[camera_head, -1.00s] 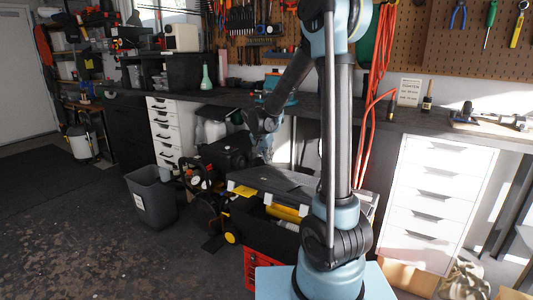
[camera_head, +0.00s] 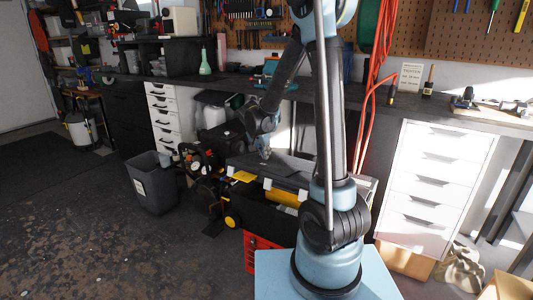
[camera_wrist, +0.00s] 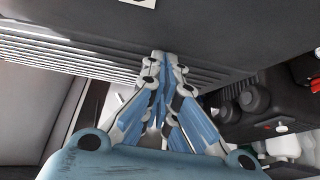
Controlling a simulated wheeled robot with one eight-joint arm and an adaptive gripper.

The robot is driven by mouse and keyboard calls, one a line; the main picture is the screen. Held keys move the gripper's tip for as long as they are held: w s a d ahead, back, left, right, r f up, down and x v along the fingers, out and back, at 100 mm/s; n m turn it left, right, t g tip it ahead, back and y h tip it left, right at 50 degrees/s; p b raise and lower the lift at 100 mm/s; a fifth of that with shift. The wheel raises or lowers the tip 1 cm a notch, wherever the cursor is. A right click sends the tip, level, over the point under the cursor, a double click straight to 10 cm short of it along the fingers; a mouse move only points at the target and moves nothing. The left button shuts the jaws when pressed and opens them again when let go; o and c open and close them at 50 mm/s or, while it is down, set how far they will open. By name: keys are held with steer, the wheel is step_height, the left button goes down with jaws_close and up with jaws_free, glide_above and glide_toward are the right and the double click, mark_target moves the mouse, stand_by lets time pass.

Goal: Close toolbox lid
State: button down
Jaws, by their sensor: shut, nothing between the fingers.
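White latches (camera_head: 267,184) line that edge. My gripper (camera_head: 264,154) is at the lid's upper face, toward its back left; I cannot tell if it touches. In the wrist view, my gripper's blue-grey fingers (camera_wrist: 163,58) come together at the tips, empty, against the dark ribbed lid (camera_wrist: 225,30). My arm hides the toolbox's right part.
A red drawer case (camera_head: 262,255) is below the toolbox. Black equipment with hoses (camera_head: 200,160) stands close on its left, and a grey bin (camera_head: 153,185) farther left. The workbench (camera_head: 190,85) runs behind. White drawers (camera_head: 430,185) stand right. The floor at front left is clear.

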steer(key=shift+t, duration=0.3)
steer(key=s+f, duration=0.1)
steer(key=f, duration=0.1)
steer(key=s+a+f, duration=0.1)
steer(key=f, duration=0.1)
steer(key=s+a+f, duration=0.1)
steer(key=f, duration=0.1)
steer(key=shift+s+a+f, duration=0.1)
steer(key=shift+s+f, duration=0.1)
steer(key=shift+s, duration=0.05)
